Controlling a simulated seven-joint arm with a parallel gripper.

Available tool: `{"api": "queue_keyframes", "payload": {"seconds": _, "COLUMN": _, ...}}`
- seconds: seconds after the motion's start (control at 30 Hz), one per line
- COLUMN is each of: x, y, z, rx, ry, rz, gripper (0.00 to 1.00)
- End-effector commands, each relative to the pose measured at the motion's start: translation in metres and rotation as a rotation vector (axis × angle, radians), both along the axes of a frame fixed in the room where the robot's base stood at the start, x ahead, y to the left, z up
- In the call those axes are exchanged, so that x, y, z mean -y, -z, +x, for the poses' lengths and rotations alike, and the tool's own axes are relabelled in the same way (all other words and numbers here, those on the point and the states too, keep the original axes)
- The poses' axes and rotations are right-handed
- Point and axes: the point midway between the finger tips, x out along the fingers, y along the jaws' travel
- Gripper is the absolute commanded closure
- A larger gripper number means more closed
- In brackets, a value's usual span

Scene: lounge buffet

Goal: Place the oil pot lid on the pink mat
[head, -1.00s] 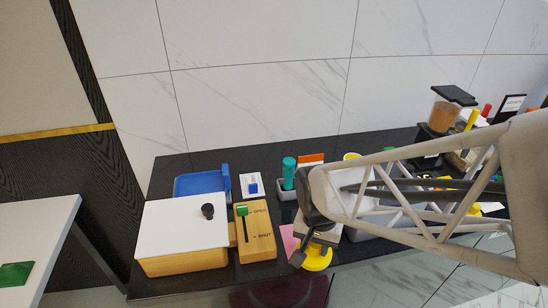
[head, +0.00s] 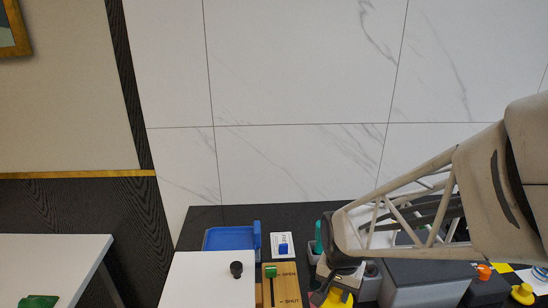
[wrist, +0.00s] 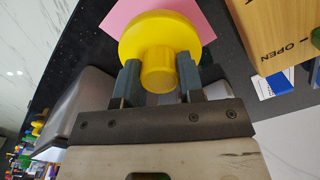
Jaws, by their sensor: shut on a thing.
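A round yellow lid with a thick knob (wrist: 158,32), which I take to be the oil pot lid, is held by its knob in my gripper (wrist: 159,68). The fingers are shut on either side of the knob. In the head view part of the lid (head: 338,298) shows below my gripper (head: 327,288). The pink mat (wrist: 120,14) lies on the dark counter behind and partly under the lid in the wrist view. The lid hides part of the mat. I cannot tell whether the lid touches it.
A wooden OPEN/SHUT board (head: 280,287), a white-topped box (head: 208,280) and a blue tray (head: 228,239) stand left of my gripper. A grey container (head: 420,285) and another yellow knobbed piece (head: 523,294) are to the right. A teal cylinder (head: 319,238) stands behind.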

Motion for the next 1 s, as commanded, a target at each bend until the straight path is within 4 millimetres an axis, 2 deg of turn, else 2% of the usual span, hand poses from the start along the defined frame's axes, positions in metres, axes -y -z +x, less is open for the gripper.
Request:
{"api": "queue_keyframes", "payload": {"seconds": 0.17, "x": 0.0, "y": 0.008, "z": 0.0, "rx": -0.001, "ry": 0.0, "rz": 0.001, "gripper": 1.0}}
{"api": "queue_keyframes", "payload": {"seconds": 0.43, "x": 0.0, "y": 0.033, "z": 0.0, "rx": -0.001, "ry": 0.0, "rz": 0.0, "gripper": 1.0}}
{"api": "queue_keyframes", "payload": {"seconds": 0.93, "x": 0.0, "y": 0.038, "z": 0.0, "rx": 0.0, "ry": 0.0, "rz": 0.0, "gripper": 1.0}}
{"api": "queue_keyframes", "payload": {"seconds": 0.97, "x": 0.0, "y": 0.039, "z": 0.0, "rx": 0.0, "ry": 0.0, "rz": 0.0, "gripper": 0.63}}
{"api": "queue_keyframes", "payload": {"seconds": 1.0, "x": 0.0, "y": 0.038, "z": 0.0, "rx": 0.0, "ry": 0.0, "rz": 0.0, "gripper": 0.57}}
